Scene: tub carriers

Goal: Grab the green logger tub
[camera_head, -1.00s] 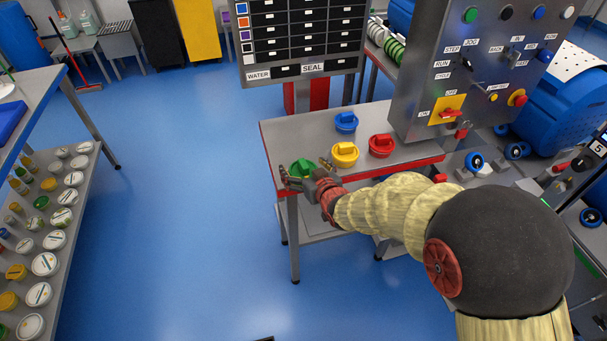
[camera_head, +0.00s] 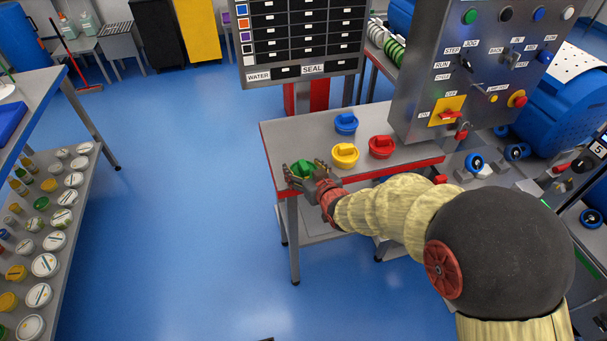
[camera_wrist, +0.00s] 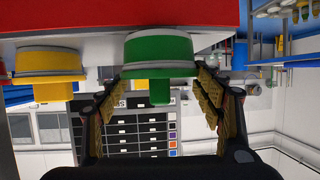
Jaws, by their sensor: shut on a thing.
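The green logger tub (camera_head: 303,167) sits at the front left corner of the grey table with a red edge (camera_head: 290,135). My gripper (camera_head: 303,170) is shut on it, one finger on each side. In the wrist view, which looks upside down, the green tub (camera_wrist: 158,52) is between the two padded fingers (camera_wrist: 162,85), its handle pointing down in the picture. I cannot see a gap between the tub and the tabletop.
A yellow tub (camera_head: 345,155), a red tub (camera_head: 382,147) and a blue tub (camera_head: 346,122) stand close by on the table. A control panel (camera_head: 480,75) rises at the right and a chart board (camera_head: 303,35) behind. Blue floor at the left is open.

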